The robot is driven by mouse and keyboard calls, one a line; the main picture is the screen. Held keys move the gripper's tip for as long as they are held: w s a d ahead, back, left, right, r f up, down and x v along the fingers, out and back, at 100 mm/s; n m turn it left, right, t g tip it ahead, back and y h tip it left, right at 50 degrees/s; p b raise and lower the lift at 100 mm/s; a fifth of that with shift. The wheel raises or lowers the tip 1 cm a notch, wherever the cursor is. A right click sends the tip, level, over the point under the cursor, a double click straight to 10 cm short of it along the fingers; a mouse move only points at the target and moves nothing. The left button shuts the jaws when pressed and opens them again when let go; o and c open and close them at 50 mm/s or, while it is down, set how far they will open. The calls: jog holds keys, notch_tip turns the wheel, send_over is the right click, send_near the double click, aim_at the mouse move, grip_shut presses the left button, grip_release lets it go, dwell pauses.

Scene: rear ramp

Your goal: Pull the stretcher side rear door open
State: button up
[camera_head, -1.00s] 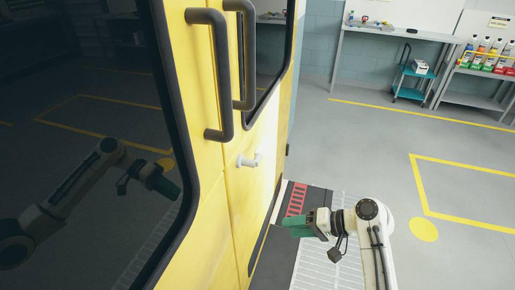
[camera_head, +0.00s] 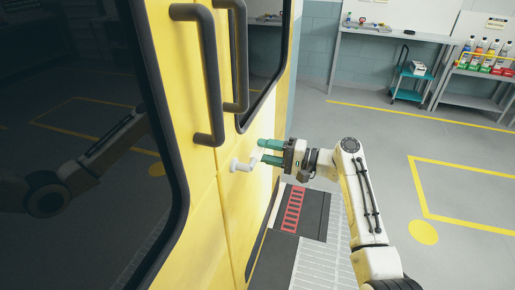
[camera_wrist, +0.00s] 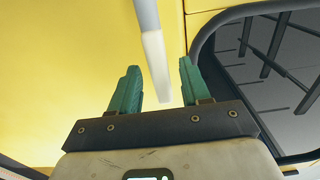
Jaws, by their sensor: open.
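The yellow rear doors of the vehicle (camera_head: 215,215) look shut, meeting at a vertical seam. A small white lever handle (camera_head: 243,166) sticks out from the right-hand door beside the seam, below two dark vertical grab bars. My gripper (camera_head: 264,151) has green fingers, open, pointing left at the handle's free end. In the wrist view a pale bar, seemingly this handle (camera_wrist: 154,50), runs down between the two open fingertips (camera_wrist: 159,63). The fingers appear apart from it, one on each side. Its exact depth between them is hard to tell.
Dark grab bars (camera_head: 207,75) stand out from the doors above the handle. A grey ramp or step with a red grid (camera_head: 292,208) lies below my gripper. Open floor (camera_head: 400,150) lies to the right; a workbench (camera_head: 395,35) and teal cart (camera_head: 412,82) stand at the back.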

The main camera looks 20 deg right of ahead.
jog(key=shift+x, duration=1.45)
jog(key=shift+f, duration=0.1)
grip_shut()
